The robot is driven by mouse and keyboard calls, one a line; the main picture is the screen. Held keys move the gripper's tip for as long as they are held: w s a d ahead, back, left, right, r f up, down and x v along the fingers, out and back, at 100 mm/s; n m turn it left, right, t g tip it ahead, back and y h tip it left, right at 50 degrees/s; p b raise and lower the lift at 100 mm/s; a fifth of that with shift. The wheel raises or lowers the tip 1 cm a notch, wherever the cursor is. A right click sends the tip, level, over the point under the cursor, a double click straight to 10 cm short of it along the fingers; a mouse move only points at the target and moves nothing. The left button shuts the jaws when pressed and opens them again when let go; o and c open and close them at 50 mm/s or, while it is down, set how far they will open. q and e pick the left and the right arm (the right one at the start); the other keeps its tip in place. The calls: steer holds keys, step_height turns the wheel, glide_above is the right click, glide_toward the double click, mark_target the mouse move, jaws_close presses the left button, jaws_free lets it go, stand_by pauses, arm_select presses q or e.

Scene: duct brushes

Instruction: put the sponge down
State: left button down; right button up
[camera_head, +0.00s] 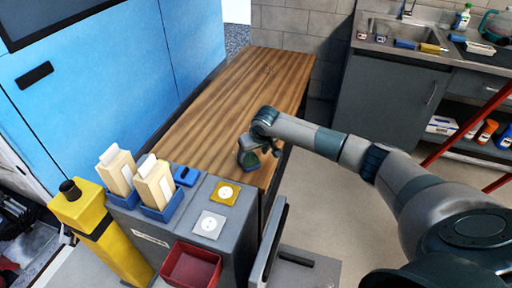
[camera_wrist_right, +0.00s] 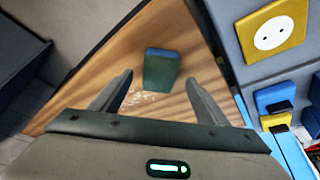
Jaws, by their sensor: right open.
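The sponge (camera_wrist_right: 161,70), a small dark block with a blue-green end, shows in the right wrist view against the wooden bench top (camera_wrist_right: 145,98). It lies between the two spread fingers of my right gripper (camera_wrist_right: 159,80), with a visible gap on each side. In the head view the right gripper (camera_head: 250,152) points down over the right edge of the wooden bench top (camera_head: 215,110), near the grey cabinet. Whether the sponge rests fully on the wood is hard to tell. My left gripper is not in view.
A grey cabinet top beside the bench carries a yellow plate (camera_head: 225,193), a white plate (camera_head: 209,224) and two cream bottles in blue holders (camera_head: 162,210). A red bin (camera_head: 191,268) is in front. The bench's far part is clear. A sink (camera_head: 405,30) stands back right.

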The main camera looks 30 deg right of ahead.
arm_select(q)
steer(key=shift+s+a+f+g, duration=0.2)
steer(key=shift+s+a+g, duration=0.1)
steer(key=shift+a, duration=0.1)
arm_select(e)
steer(key=v, duration=0.6)
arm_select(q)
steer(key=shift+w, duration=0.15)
